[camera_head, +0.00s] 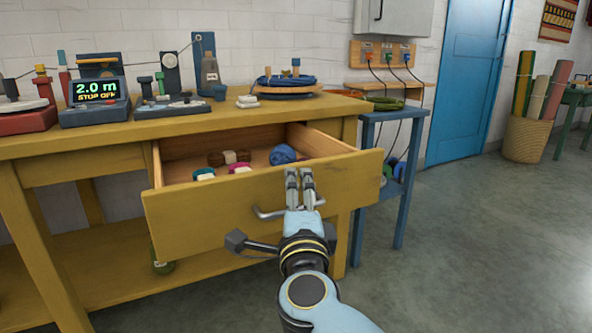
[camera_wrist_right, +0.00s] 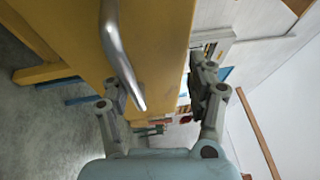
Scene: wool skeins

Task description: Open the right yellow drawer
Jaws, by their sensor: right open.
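The yellow drawer (camera_head: 215,207) stands pulled out of the yellow workbench (camera_head: 40,147), its inside showing. A metal bar handle (camera_head: 264,214) is on its front, partly hidden behind my right gripper (camera_head: 300,180). The right gripper is open at the handle, its fingers close to the drawer front. In the right wrist view, the handle (camera_wrist_right: 119,55) reaches down between the spread fingers (camera_wrist_right: 160,98); I cannot tell whether they touch it. My left gripper is not in view.
A brown skein (camera_head: 222,157), a blue ball (camera_head: 282,154) and other small skeins lie in the drawer. A blue side table (camera_head: 402,215) stands right of the bench. Devices and a blue skein (camera_head: 280,81) stand on the bench.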

